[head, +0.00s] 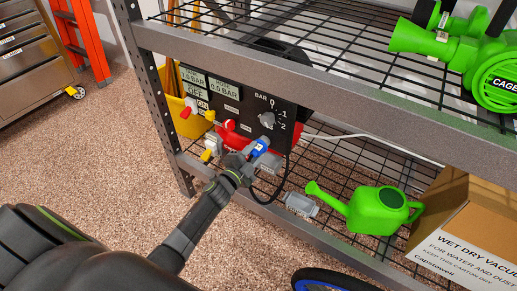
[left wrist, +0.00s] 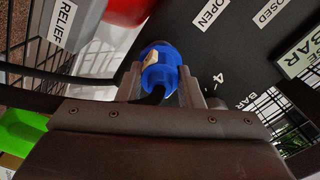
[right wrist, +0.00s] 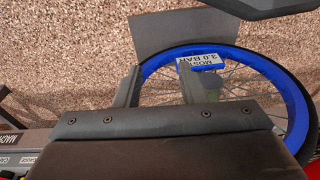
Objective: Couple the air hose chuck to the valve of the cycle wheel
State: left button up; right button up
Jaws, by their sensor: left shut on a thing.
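The blue air hose chuck (head: 261,146) is at the lower front of the black gauge panel (head: 222,97). My left gripper (head: 246,163) is shut on it; in the left wrist view the chuck (left wrist: 160,72) sits between the fingers. A black hose runs from it. I cannot tell whether the chuck touches the panel. The cycle wheel (head: 322,283) shows only its top at the bottom edge of the head view. In the right wrist view its blue rim (right wrist: 262,56) and spokes lie beyond my right gripper (right wrist: 157,88), which is open and empty. I cannot make out the valve.
A wire shelf with a steel front beam (head: 300,236) holds a green watering can (head: 378,208) and a cardboard carton (head: 466,232). An upper beam (head: 330,92) crosses above. A label reading 3.0 BAR (right wrist: 203,60) is by the rim. Floor at left is mostly clear.

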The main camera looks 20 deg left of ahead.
aim_at(252, 155)
pick_arm(q)
jog(key=shift+s+a, duration=0.1)
jog(key=shift+s, duration=0.45)
jog(key=shift+s+a+p, duration=0.2)
jog(key=shift+s+p, duration=0.2)
jog(key=shift+s, duration=0.85)
jog(key=shift+r, duration=0.1)
